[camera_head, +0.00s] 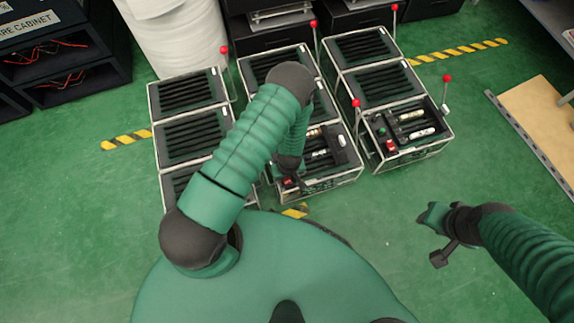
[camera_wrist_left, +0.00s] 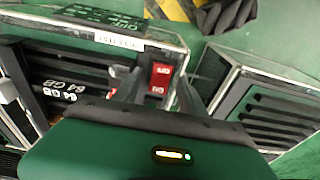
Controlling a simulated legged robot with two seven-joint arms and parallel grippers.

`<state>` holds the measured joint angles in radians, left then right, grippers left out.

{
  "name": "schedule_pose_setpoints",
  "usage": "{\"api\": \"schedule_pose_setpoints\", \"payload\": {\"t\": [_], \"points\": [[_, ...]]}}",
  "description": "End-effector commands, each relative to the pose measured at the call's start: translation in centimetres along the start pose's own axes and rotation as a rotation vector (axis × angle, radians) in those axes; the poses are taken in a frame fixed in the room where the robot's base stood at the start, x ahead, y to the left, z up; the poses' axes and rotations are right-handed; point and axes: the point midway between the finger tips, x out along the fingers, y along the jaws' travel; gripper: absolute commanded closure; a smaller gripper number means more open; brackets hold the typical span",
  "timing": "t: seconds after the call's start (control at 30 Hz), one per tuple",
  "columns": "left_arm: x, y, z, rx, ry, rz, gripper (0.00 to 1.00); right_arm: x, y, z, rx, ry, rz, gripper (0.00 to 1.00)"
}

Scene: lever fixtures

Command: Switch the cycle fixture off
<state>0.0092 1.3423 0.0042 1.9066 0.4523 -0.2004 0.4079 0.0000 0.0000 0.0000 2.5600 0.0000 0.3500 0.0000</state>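The fixtures stand in three columns on the floor, and no readable label tells me which is the cycle fixture. My left gripper (camera_head: 294,178) is at the front of the middle column's front fixture (camera_head: 325,187). In the left wrist view, a red rocker switch (camera_wrist_left: 160,79) marked OFF and ON shows on this fixture's edge. The left gripper's fingers (camera_wrist_left: 156,90) are apart, one on each side of the switch; contact is unclear. My right gripper (camera_head: 436,236) hangs over bare floor at the right, its fingers apart and empty.
Levers with red knobs stand up from the fixtures, including one (camera_head: 356,104) just right of the middle column. The right column's front fixture (camera_head: 411,135) has another red switch (camera_head: 390,146). A cabinet (camera_head: 62,65) is at the back left.

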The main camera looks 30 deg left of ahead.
Motion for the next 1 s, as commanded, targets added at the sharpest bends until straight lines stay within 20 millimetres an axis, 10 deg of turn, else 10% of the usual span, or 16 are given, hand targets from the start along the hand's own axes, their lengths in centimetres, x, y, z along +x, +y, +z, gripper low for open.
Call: {"api": "schedule_pose_setpoints", "payload": {"t": [0.27, 0.7, 1.0], "points": [[-1.3, 0.1, -0.1, 0.000, 0.001, 0.001, 0.51, -0.8, 0.0, -0.2, 0.000, 0.000, 0.000, 0.64], [-13.5, 0.1, -0.1, 0.001, 0.001, 0.001, 0.51, -6.7, 0.0, -1.6, 0.000, 0.000, 0.000, 0.64], [-16.8, 0.0, -0.1, 0.000, 0.000, -0.001, 0.51, -7.8, 0.0, -1.9, 0.000, 0.000, 0.000, 0.64]]}}
